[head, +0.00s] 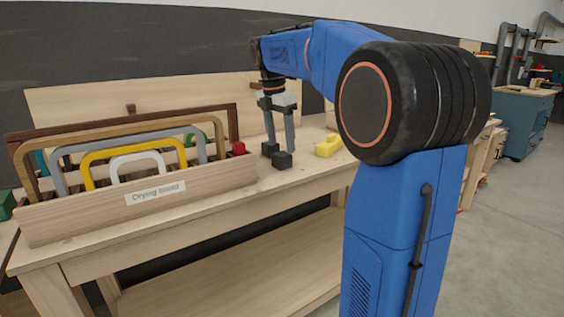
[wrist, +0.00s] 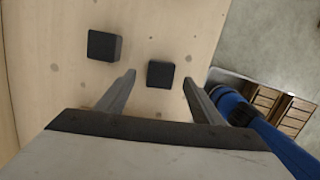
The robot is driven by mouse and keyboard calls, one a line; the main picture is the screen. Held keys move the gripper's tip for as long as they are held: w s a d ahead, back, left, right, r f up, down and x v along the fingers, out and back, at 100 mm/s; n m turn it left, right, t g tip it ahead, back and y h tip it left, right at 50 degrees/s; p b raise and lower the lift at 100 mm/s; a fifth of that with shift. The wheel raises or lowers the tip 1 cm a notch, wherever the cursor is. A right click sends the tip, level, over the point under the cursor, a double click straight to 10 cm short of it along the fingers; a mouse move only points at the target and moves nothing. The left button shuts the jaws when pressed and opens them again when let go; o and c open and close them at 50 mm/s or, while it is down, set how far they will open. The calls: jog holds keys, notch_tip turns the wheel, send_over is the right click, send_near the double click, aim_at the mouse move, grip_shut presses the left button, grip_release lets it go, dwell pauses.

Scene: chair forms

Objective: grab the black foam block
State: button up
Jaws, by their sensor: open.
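Two black blocks stand on the wooden bench top, so I cannot tell which one the task means. In the wrist view one black block (wrist: 161,74) lies between the tips of my gripper (wrist: 160,78), with a gap to each finger. The other black block (wrist: 103,45) lies up and left, outside the fingers. In the head view my gripper (head: 280,146) points down, open and empty, with a black block (head: 282,160) and another black block (head: 270,149) at its fingertips. I cannot tell how far the tips are above the bench.
A yellow block (head: 328,146) lies right of my gripper on the bench (head: 215,205). A low wooden board backs the bench.

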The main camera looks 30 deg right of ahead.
aim_at(282, 154)
jog(key=shift+d+f, duration=0.15)
jog(key=shift+f, duration=1.25)
jog(key=shift+d+f, duration=0.1)
jog(key=shift+f, duration=1.3)
jog(key=c, duration=1.1)
